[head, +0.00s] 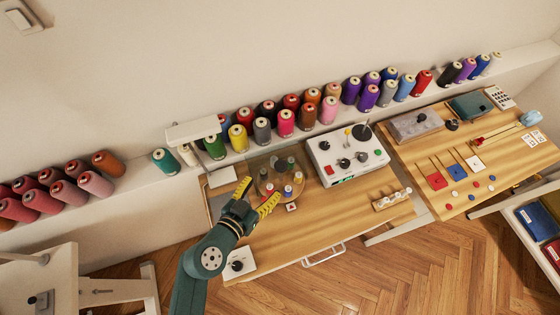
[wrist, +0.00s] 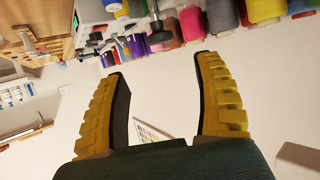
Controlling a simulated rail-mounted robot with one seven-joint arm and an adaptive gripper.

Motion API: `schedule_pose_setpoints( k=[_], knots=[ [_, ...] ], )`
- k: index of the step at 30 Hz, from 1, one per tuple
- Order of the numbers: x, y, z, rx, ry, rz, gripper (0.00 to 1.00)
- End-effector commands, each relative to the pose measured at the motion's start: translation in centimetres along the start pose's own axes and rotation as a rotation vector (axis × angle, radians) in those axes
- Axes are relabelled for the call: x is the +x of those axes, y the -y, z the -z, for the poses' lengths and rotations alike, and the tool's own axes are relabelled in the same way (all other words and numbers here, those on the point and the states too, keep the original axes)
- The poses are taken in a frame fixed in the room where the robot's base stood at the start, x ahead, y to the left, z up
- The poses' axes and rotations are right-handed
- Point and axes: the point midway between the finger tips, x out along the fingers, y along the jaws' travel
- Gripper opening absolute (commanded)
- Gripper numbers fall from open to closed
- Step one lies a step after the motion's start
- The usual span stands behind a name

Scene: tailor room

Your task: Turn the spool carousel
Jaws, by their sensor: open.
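The spool carousel (head: 264,188) is a round brown stand with several small spools, dark, green, red and white, on the wooden table in the head view. My gripper (head: 261,188) has yellow ridged fingers, spread apart at the carousel's near left side. From this angle I cannot tell whether a finger touches it. In the wrist view my gripper (wrist: 160,70) shows open, with nothing held between the fingers. I cannot clearly make out the carousel in that view.
A white control box (head: 345,155) with knobs stands right of the carousel. A small white box with a black knob (head: 238,265) sits at the table's near left corner. Large thread cones (head: 286,123) line the shelf behind.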

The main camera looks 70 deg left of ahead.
Motion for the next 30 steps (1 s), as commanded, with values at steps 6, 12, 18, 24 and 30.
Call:
schedule_pose_setpoints(
  k=[6, 12, 18, 24, 30],
  knots=[
    [5.5, 0.0, 0.3, 0.003, -0.004, -0.002, 0.68],
    [9.7, 0.0, 0.2, 0.002, -0.003, 0.0, 0.68],
    [11.5, 0.0, 0.1, -0.001, -0.001, 0.0, 0.68],
    [11.6, 0.1, 0.1, -0.001, -0.001, 0.001, 0.68],
    [11.6, 0.1, 0.1, 0.0, -0.001, 0.001, 0.42]
  ],
)
